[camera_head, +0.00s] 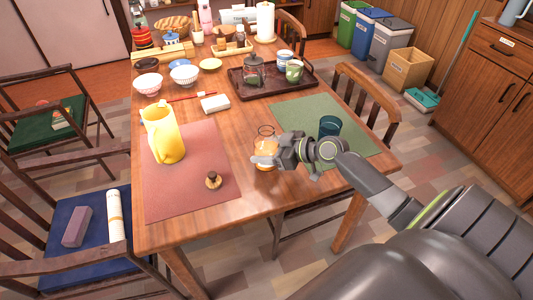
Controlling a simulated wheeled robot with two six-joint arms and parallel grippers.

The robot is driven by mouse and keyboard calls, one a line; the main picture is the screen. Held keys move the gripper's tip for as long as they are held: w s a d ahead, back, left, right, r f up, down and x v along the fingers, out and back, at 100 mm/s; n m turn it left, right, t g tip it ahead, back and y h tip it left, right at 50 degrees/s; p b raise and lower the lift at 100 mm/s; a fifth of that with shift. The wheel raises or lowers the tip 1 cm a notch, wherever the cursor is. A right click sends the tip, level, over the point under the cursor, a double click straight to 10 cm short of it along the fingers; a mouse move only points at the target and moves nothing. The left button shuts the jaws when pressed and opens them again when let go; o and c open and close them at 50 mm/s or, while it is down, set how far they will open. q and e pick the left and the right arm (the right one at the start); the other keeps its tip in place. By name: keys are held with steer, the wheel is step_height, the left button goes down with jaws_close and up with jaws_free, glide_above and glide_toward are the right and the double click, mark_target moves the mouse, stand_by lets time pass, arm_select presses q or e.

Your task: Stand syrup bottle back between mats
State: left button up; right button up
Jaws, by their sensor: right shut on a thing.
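The syrup bottle (265,163) is a clear glass vessel with orange content. It is upright on or just above the bare wood between the red mat (180,204) and the green mat (290,110); contact with the table cannot be told. My right gripper (279,153) reaches in from the right and is shut on the bottle's side, hiding part of it. My left gripper is not in view.
A yellow pitcher (164,135) and a small brown knobbed object (213,180) are on the red mat. A dark teal cup (330,126) stands on the green mat behind my gripper. A dark tray (235,78) with a glass pot and cups lies further back.

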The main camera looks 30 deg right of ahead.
steer(key=shift+f, duration=0.55)
steer(key=shift+f+b, duration=0.2)
steer(key=shift+b, duration=0.1)
steer(key=o, duration=1.3)
steer(key=shift+r, duration=0.1)
